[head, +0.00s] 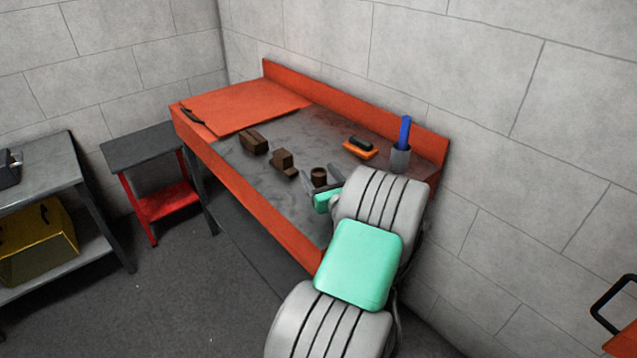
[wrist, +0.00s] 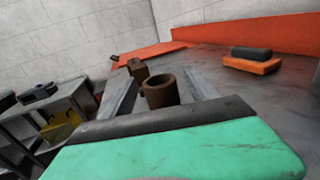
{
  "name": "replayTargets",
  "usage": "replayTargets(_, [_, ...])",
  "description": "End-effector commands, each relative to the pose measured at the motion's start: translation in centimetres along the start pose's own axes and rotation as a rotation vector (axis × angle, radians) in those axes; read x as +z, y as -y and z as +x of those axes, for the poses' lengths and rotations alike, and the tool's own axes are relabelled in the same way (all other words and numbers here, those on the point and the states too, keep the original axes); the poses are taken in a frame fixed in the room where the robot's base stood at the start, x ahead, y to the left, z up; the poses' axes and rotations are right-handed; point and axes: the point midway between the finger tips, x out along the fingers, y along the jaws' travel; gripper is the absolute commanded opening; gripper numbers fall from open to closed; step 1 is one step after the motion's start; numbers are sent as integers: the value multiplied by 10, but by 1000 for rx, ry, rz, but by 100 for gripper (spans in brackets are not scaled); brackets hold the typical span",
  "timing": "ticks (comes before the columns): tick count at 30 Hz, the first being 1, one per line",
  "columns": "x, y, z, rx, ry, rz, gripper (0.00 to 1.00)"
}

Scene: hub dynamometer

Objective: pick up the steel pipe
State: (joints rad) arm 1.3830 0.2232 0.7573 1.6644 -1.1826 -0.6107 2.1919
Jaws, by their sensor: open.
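The pipe is a short, hollow, rusty brown cylinder (head: 319,174) standing upright on the grey top of the orange-edged workbench (head: 262,201). In the wrist view the pipe (wrist: 160,94) shows its open top end. My gripper (head: 321,178) is low over the bench, right at the pipe. In the wrist view my gripper (wrist: 157,76) is open, one finger on each side of the pipe, with visible gaps. Its lower front is hidden behind the gripper's dark bar. I cannot tell how deep it sits between the fingers.
Brown blocks (head: 284,161) and (head: 253,141) lie left of the pipe. An orange-and-black brush-like object (head: 360,149) and a grey cup (head: 400,159) holding a blue-handled item stand behind, near the orange back rim. The bench's left end has an orange panel (head: 240,103).

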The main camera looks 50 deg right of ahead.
Motion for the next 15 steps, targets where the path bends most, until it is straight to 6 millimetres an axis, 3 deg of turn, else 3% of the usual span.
replayTargets(5, [0, 0, 0, -1, 0, 0, 65])
replayTargets(15, [0, 0, -1, 0, 0, -1, 37])
